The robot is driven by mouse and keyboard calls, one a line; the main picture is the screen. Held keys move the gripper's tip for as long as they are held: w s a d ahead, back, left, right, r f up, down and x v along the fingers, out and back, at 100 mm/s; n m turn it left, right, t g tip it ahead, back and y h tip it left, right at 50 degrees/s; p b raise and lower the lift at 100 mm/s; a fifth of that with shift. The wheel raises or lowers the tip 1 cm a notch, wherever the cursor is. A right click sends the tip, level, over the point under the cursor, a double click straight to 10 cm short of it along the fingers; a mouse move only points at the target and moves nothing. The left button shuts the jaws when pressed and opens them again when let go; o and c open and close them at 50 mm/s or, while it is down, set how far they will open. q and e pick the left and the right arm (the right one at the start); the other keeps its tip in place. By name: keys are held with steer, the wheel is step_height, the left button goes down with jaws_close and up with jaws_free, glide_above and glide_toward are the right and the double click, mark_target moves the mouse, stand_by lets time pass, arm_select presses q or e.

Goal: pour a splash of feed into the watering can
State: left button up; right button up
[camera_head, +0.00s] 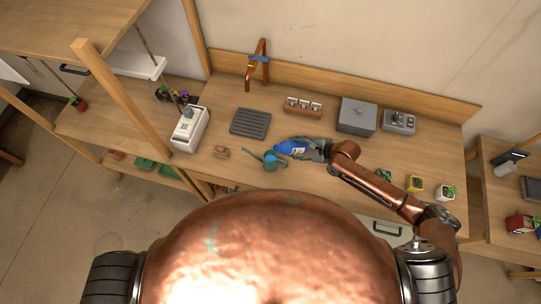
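A blue bottle (290,147) with a pale label is in the gripper of my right arm, at the middle of the wooden bench. The bottle is tilted well over, close to lying flat, with its narrow end to the left. My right gripper (312,149) is closed around its right end. A small teal watering can (270,162) stands just below and left of the bottle, near the bench's front edge. The bottle's left end is close above the can. I cannot tell whether they touch or whether any liquid flows. My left gripper is out of view.
A dark ridged tray (250,123), a copper tap (257,66), a rack of small jars (303,106) and a grey box (356,116) stand behind. A white container (190,129) and a brown block (221,152) are left. Small potted plants (415,184) sit right.

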mark_target(293, 143)
steer(key=shift+s+a+f+m+y+b, duration=0.1)
steer(key=shift+a+f+m+y+b, duration=0.25)
steer(key=shift+y+b, duration=0.7)
steer(key=r, duration=0.1)
steer(key=r+b, duration=0.1)
steer(key=shift+s+a+r+m+g+y+b, duration=0.1)
steer(key=shift+a+r+m+g+y+b, duration=0.2)
steer(key=shift+r+m+y, duration=0.1)
steer(key=m+y+b, duration=0.1)
steer(key=y+b, duration=0.1)
steer(key=b, duration=0.3)
steer(key=m+y+b, duration=0.1)
steer(key=y+b, duration=0.1)
steer(key=b, duration=0.4)
steer(key=shift+f+m, duration=0.2)
steer(key=shift+m, duration=0.15)
steer(key=shift+m+y+b, duration=0.6)
steer(key=shift+y+b, duration=0.35)
steer(key=shift+b, duration=0.4)
steer(key=shift+r, duration=0.15)
step_height(293, 143, up, 6)
steer(key=p, duration=0.6)
